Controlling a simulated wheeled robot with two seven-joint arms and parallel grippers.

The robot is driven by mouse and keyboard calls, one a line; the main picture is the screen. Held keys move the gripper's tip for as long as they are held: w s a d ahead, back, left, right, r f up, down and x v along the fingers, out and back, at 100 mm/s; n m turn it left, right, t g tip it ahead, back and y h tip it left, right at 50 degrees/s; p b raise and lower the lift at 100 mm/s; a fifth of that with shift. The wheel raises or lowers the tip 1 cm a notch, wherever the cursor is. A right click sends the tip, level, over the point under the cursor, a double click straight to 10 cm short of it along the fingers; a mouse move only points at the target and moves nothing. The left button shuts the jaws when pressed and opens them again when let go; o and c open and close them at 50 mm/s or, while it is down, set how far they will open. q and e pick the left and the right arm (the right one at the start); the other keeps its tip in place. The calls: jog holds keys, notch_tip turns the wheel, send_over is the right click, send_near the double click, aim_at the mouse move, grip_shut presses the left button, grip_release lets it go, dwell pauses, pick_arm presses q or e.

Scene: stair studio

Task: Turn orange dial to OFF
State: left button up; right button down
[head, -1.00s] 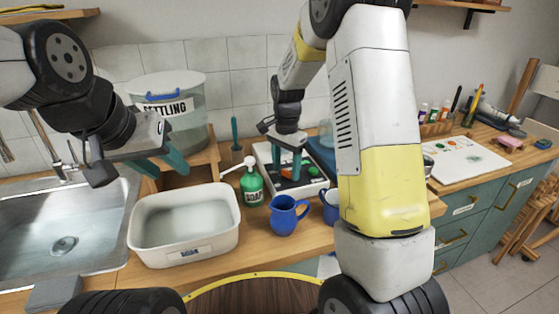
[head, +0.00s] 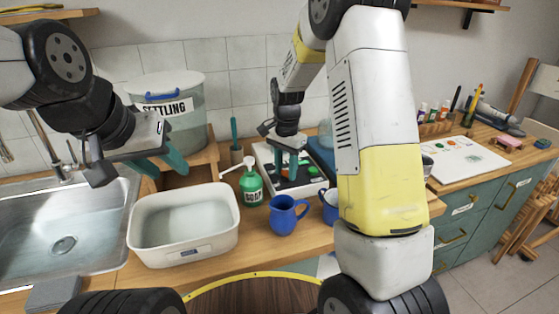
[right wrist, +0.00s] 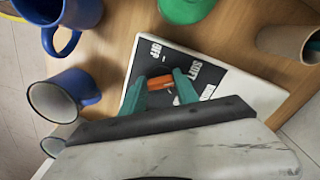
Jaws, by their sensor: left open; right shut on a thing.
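The orange dial (right wrist: 160,82) sits on the dark face of a white-edged panel (right wrist: 252,88) in the right wrist view. OFF and SOFT are printed around it. The dial's bar lies nearly level in that picture, not lined up with the OFF print. My right gripper (head: 289,166) reaches down over the panel, which also shows in the head view (head: 312,188). Its teal fingers are shut on the dial, one on each side. In the head view the fingers hide the dial. My left gripper (head: 166,172) is open and empty above the counter near the sink.
A green soap bottle (head: 251,187) and blue mugs (head: 284,217) stand close to the panel. A white basin (head: 137,240) is in front, with the sink (head: 100,262) at left. A settling tank (head: 190,130) stands behind. A paint palette (head: 470,166) lies on the right counter.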

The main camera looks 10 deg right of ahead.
aim_at(287, 172)
jog(key=n, duration=0.7)
jog(key=shift+d, duration=0.15)
jog(key=n, duration=0.6)
jog(key=shift+d+n, duration=0.1)
jog(key=shift+n, duration=0.2)
dwell(0.3)
jog(key=c, duration=0.9)
grip_release()
jog(key=shift+r, duration=0.1)
notch_tip(287, 172, up, 7)
jog(key=shift+r, duration=0.3)
